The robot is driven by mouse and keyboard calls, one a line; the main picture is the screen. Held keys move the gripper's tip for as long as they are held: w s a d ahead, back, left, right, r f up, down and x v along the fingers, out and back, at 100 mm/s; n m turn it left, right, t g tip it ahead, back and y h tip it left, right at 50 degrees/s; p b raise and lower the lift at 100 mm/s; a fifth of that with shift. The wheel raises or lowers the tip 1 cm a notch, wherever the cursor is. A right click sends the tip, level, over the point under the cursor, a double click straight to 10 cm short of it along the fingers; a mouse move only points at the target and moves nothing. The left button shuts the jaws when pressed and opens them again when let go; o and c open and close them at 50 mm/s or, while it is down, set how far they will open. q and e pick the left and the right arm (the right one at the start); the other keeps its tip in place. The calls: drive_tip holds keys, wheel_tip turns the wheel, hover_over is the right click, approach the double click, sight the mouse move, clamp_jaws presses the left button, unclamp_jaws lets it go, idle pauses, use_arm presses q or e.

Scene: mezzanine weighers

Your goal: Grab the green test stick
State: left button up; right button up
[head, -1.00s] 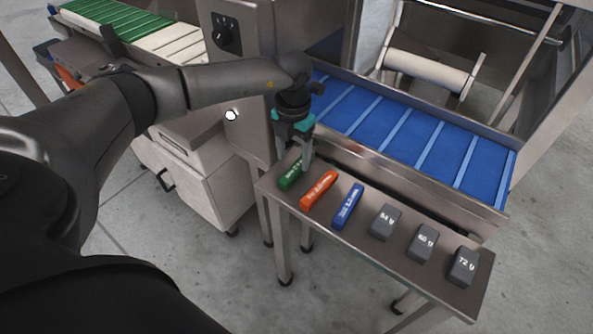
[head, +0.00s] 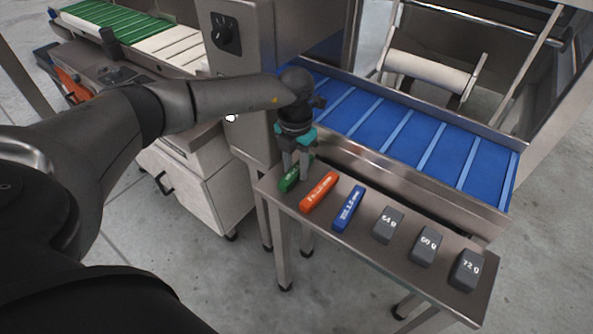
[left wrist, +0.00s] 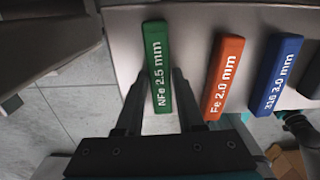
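The green test stick (head: 289,180), marked NFe 2.5 mm, lies at the left end of a narrow steel shelf. My left gripper (head: 297,178) points down over it, fingers apart. In the left wrist view the green stick (left wrist: 158,68) runs between the two fingers (left wrist: 159,82), one on each side. The fingers do not look closed on it, and whether either touches it I cannot tell. Part of the stick is hidden by the fingers in the head view.
Right of the green stick lie an orange stick (head: 318,192), a blue stick (head: 348,209) and grey weights (head: 387,225) marked 64 g, 60 g and 72 g. A blue belt conveyor (head: 410,140) runs behind the shelf. A steel cabinet (head: 240,75) stands behind left.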

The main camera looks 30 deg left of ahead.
use_arm(q)
clamp_jaws()
drive_tip(key=shift+r, duration=0.1)
idle(0.3)
